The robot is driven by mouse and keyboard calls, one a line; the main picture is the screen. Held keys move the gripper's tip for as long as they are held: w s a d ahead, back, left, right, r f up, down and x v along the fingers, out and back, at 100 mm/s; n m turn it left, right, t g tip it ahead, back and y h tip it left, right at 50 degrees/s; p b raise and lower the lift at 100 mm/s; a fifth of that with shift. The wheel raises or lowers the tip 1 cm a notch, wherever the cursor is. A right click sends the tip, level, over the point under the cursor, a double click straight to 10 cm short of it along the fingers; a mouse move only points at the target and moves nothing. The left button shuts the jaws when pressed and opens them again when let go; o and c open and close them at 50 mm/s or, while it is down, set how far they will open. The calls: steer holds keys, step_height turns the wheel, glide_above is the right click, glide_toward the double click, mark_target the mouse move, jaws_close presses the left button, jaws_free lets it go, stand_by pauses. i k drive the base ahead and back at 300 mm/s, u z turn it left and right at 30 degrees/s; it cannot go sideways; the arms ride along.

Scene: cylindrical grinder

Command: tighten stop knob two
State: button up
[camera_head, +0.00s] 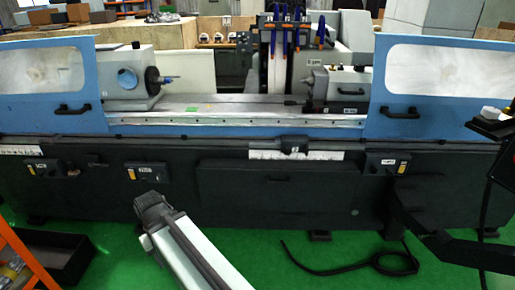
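The blue-and-dark cylindrical grinder (250,180) fills the middle of the view. A small dark block (293,145) with a white mark sits on the front rail, right of centre, and may carry a stop knob; its mark is too small to read surely. I cannot tell which part is stop knob two. My gripper (155,207) seems to be the dark end of the pale arm at the lower centre-left, in front of the machine's lower panel and apart from the block. Its fingers cannot be made out, and no held thing shows.
Dark control boxes (147,174) and (386,163) stick out of the front panel. A dark beam (450,246) crosses at lower right. A black cable (350,267) lies on the green floor (300,275). An orange frame (22,255) and black tray (65,253) stand at lower left.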

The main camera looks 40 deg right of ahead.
mark_target(288, 150)
steer(key=i, duration=1.2)
steer(key=z, duration=0.8)
